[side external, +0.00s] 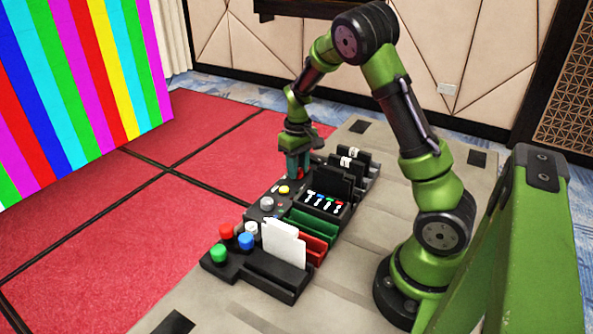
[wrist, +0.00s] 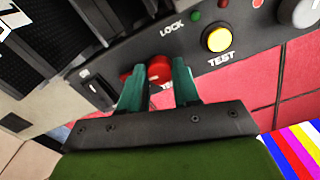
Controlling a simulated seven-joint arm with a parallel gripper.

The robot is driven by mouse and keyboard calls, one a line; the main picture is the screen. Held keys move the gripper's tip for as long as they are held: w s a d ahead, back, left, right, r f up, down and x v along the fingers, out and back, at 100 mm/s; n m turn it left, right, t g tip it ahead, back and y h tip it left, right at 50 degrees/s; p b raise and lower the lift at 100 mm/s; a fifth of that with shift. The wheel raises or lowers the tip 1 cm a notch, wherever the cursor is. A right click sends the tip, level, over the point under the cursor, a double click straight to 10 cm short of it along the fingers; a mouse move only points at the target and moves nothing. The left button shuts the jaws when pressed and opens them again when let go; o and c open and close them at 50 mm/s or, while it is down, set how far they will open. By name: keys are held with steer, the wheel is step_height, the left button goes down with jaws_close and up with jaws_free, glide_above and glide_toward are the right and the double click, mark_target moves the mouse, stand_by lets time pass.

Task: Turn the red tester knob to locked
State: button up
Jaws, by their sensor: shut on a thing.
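The red tester knob (wrist: 159,69) is on the black panel (wrist: 215,70), between the two teal fingers of my gripper (wrist: 160,66) in the wrist view. My gripper is shut on it, with a finger on each side. A white LOCK label (wrist: 172,28) is printed above the knob, and another label just below it is partly hidden by the fingers. In the side view my gripper (side external: 298,158) points down at the panel, and a bit of the red knob (side external: 300,175) shows at the fingertips.
A yellow button (wrist: 217,39) marked TEST, small green and red lights, and a grey knob (wrist: 307,12) sit right of the knob. The side view shows black holders, white cards (side external: 283,243) and several coloured buttons along the console. Red floor lies beyond.

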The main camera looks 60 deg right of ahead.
steer(key=m, duration=0.8)
steer(key=shift+m, duration=0.4)
steer(key=m, duration=0.4)
steer(key=shift+m, duration=1.8)
steer(key=shift+d, duration=0.1)
steer(key=o, duration=1.1)
steer(key=shift+c, duration=0.2)
steer(key=shift+r, duration=0.1)
